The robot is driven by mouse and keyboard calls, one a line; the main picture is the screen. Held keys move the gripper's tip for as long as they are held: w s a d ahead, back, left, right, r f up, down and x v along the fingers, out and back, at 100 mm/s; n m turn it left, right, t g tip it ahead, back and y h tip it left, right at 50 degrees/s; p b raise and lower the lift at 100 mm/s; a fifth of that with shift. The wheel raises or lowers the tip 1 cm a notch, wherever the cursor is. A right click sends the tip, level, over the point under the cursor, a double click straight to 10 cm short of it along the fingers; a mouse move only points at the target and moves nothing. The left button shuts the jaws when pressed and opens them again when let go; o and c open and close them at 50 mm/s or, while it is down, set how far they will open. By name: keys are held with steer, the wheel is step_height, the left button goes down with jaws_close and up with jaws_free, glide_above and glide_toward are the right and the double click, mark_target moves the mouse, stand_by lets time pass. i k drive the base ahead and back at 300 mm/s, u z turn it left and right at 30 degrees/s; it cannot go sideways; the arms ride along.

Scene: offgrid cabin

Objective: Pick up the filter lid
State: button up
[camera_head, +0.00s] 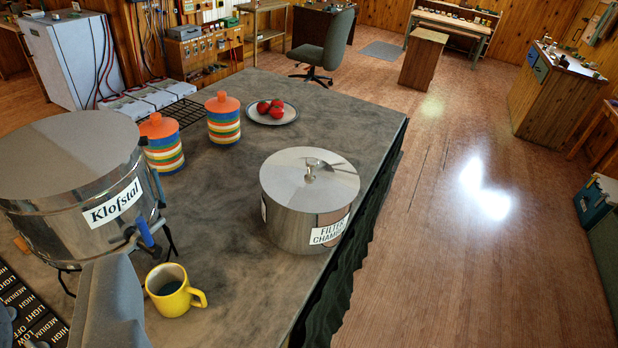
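The filter lid (283,183) is a round, shiny steel disc with a small knob in its middle. It lies flat on top of the steel filter chamber (290,222), a cylinder with a white "FILTER CHAM…" label. The chamber stands on the dark grey counter near its right edge. A grey block at the lower left looks like part of my gripper (112,300). It is apart from the lid, to its left and nearer the camera. Its fingertips cannot be made out, and I see nothing held.
A large steel "Klofstal" vessel (70,185) with a blue-handled tap stands at the left. A yellow mug (166,303) is in front of it. Two striped jars (224,127) and a plate (288,119) of tomatoes are behind. The counter between mug and chamber is clear.

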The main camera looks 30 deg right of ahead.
mark_target(304, 180)
steer(key=k, duration=0.65)
steer(key=z, duration=0.6)
steer(key=i, duration=1.05)
